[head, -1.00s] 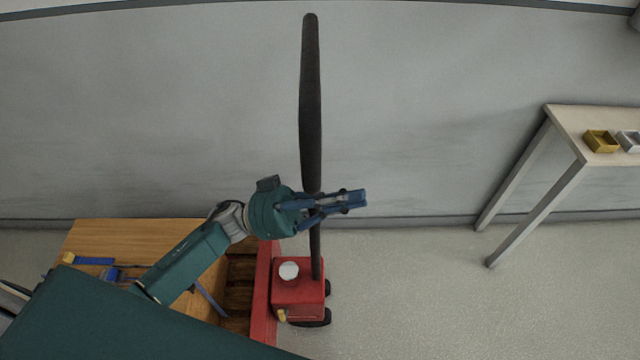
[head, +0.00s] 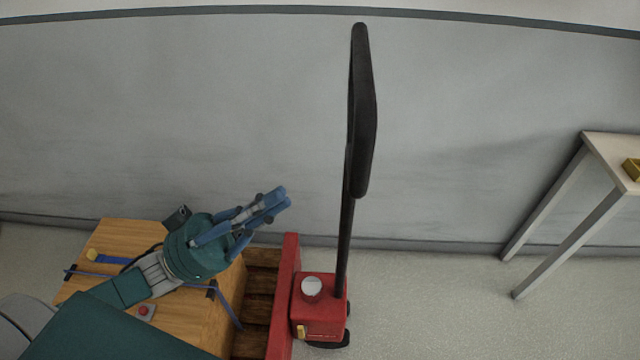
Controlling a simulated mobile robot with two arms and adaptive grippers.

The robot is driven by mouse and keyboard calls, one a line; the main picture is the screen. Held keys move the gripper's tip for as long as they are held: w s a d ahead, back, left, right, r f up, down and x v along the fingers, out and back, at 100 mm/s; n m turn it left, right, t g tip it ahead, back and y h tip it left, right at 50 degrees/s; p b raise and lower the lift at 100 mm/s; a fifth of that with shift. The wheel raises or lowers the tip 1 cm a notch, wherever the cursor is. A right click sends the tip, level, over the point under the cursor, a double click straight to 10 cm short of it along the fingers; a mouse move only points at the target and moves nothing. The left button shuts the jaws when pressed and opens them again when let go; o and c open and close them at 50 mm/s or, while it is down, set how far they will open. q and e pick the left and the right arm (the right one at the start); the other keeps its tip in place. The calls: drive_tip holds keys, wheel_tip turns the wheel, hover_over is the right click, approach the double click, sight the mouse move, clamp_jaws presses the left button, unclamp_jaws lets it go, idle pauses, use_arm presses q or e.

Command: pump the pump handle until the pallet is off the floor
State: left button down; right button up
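The black pump handle (head: 362,110) stands nearly upright on a red pump body (head: 320,315) with a white round cap. Dark wooden slats of the pallet (head: 258,310) show beside the red upright plate, left of the pump body. Its underside is hidden, so its height above the floor cannot be told. My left gripper (head: 277,198) is left of the handle, above the wooden load, clear of the handle shaft. Its blue fingertips lie close together with nothing between them. My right gripper is out of view.
A light wooden box (head: 130,237) with blue straps and a red button sits on the pallet. A pale table (head: 612,150) with a yellow tray (head: 632,168) stands at right. A grey wall (head: 200,110) is behind. Floor (head: 430,310) between pump and table is clear.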

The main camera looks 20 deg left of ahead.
use_arm(q)
drive_tip(key=w+d+r+b, duration=0.1)
drive_tip(key=w+d, duration=0.2)
drive_tip(key=d, duration=0.3)
drive_tip(key=shift+w+d+r, duration=0.2)
drive_tip(key=shift+r, duration=0.2)
drive_tip(key=w+d+f+g+y+p, duration=0.1)
drive_tip(key=w+d+f+p, duration=0.1)
drive_tip(key=d, duration=0.9)
drive_tip(key=w+d+f+m+g+y+p, duration=0.1)
drive_tip(key=w+d+f+y+p, duration=0.1)
drive_tip(key=d, duration=1)
drive_tip(key=w+d+f+g+y+p, duration=0.1)
drive_tip(key=w+d+f+y+p, duration=0.1)
drive_tip(key=w+d, duration=0.4)
drive_tip(key=shift+d+f+m+p, duration=0.3)
drive_tip(key=shift+d+f+p, duration=0.5)
drive_tip(key=shift+d, duration=1.85)
drive_tip(key=shift+r, duration=0.25)
